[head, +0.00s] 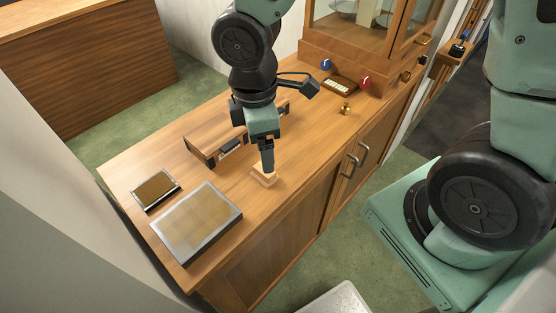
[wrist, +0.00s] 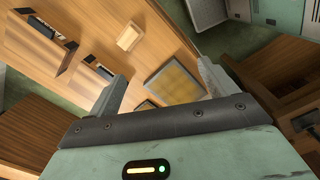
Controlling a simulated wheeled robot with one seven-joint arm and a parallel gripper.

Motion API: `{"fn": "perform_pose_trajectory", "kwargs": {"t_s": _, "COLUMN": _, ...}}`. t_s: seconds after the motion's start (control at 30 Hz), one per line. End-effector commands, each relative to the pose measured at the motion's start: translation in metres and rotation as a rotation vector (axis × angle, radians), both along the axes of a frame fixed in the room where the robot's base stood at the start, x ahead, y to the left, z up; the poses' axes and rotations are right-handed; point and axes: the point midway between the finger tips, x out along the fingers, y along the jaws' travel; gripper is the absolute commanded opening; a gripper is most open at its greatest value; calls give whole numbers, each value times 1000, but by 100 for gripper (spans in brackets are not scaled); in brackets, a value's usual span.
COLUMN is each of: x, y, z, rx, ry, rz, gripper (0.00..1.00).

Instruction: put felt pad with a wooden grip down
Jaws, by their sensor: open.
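The felt pad with a wooden grip (head: 262,182) appears as a small, pale wooden block on the wooden counter, near its front edge. It also shows in the wrist view (wrist: 130,37), ahead of the fingers and outside the gap between them. My gripper (head: 267,167) points down at the block from just above in the head view and hides part of it. In the wrist view my gripper (wrist: 162,72) has its two fingers wide apart with nothing held between them. The felt underside of the pad is not clearly visible.
A large framed plate (head: 172,239) and a smaller framed plate (head: 155,190) lie at the counter's left end. A wooden box with dark slots (head: 205,145) stands behind my gripper. A brass piece (head: 346,109) and a glazed cabinet (head: 345,50) are farther right.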

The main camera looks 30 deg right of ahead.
Motion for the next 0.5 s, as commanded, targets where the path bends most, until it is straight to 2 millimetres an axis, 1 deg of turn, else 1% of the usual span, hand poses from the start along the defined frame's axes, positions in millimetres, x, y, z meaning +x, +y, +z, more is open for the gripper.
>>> {"fn": "perform_pose_trajectory", "kwargs": {"t_s": 0.03, "x": -21, "y": 7, "z": 17, "rx": 6, "ry": -14, "rz": -97, "gripper": 85}}
{"fn": "perform_pose_trajectory", "kwargs": {"t_s": 0.07, "x": -32, "y": 10, "z": 25, "rx": 12, "ry": -18, "rz": -162, "gripper": 85}}
{"fn": "perform_pose_trajectory", "kwargs": {"t_s": 0.1, "x": -47, "y": 14, "z": 34, "rx": 21, "ry": -17, "rz": -245, "gripper": 85}}
{"fn": "perform_pose_trajectory", "kwargs": {"t_s": 0.2, "x": -80, "y": 20, "z": 51, "rx": 50, "ry": -12, "rz": -424, "gripper": 85}}
{"fn": "perform_pose_trajectory", "kwargs": {"t_s": 0.3, "x": -103, "y": 24, "z": 61, "rx": 76, "ry": 1, "rz": -551, "gripper": 85}}
{"fn": "perform_pose_trajectory", "kwargs": {"t_s": 0.33, "x": -108, "y": 24, "z": 63, "rx": 82, "ry": 5, "rz": -578, "gripper": 85}}
{"fn": "perform_pose_trajectory", "kwargs": {"t_s": 0.4, "x": -116, "y": 26, "z": 66, "rx": 91, "ry": 12, "rz": -622, "gripper": 85}}
{"fn": "perform_pose_trajectory", "kwargs": {"t_s": 0.5, "x": -120, "y": 26, "z": 67, "rx": 96, "ry": 17, "rz": -648, "gripper": 85}}
